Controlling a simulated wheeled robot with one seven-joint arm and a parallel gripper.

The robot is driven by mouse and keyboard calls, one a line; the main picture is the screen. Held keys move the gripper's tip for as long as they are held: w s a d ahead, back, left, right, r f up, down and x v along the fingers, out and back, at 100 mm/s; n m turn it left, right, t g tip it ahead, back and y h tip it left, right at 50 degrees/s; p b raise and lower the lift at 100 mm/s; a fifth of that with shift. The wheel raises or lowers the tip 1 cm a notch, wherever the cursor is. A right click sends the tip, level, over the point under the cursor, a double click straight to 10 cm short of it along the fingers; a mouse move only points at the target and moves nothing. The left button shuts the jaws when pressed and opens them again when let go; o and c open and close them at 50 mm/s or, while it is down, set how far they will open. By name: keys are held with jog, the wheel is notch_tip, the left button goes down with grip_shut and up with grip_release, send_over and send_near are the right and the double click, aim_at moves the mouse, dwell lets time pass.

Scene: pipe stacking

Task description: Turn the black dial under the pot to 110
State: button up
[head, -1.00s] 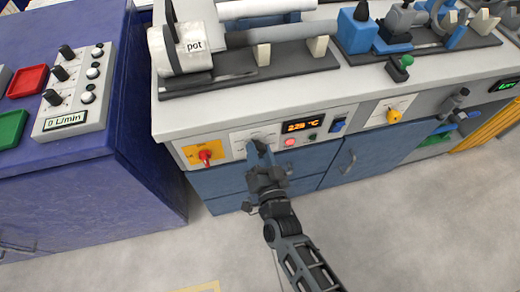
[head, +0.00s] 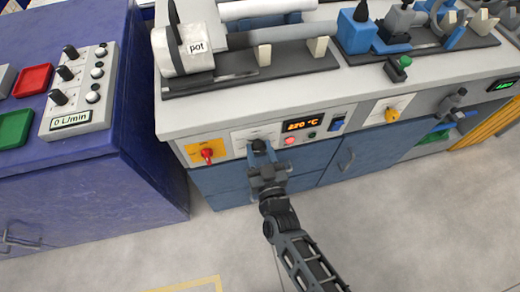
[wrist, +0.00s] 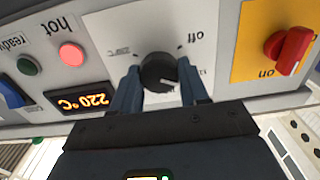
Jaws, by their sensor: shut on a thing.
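The white pot (head: 178,52), labelled "pot", lies on a dark stand on the bench top. Below it, on a white plate in the bench front, is the black dial (wrist: 158,68). In the wrist view the plate is upside down, with "off" printed beside the dial. My gripper (wrist: 160,88) is shut on the dial, one blue finger on each side. In the head view my gripper (head: 259,158) hides the dial's lower part. The orange display (wrist: 83,100) beside the dial reads 220 °C, also in the head view (head: 302,124).
A red switch on a yellow plate (head: 207,153) sits left of the dial. A lit pink "hot" lamp (head: 289,140) and a blue switch (head: 337,124) are to the right. A purple cabinet (head: 150,165) stands close on the left. The floor in front is clear.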

jog(key=shift+f, duration=0.1)
dwell(0.3)
jog(key=o, duration=1)
jog(key=shift+o, duration=0.2)
jog(key=v, duration=0.8)
jog(key=s+d+r+m+h, duration=0.1)
jog(key=s+d+r, duration=0.25)
jog(key=s, duration=0.25)
jog(key=s+d+r+m+g+h, duration=0.1)
jog(key=s+d+r, duration=0.1)
jog(key=s+d, duration=0.35)
jog(key=s+d+r+m+h, duration=0.1)
jog(key=s+d+r, duration=0.15)
jog(key=s, duration=0.45)
jog(key=s+d+r+h, duration=0.1)
jog(key=s+d+r, duration=0.3)
jog(key=r, duration=0.4)
jog(key=s+d+r+g+h, duration=0.1)
jog(key=s+d+r, duration=0.4)
jog(key=s+r, duration=0.2)
jog(key=shift+r+g, duration=0.3)
jog(key=shift+r, duration=0.2)
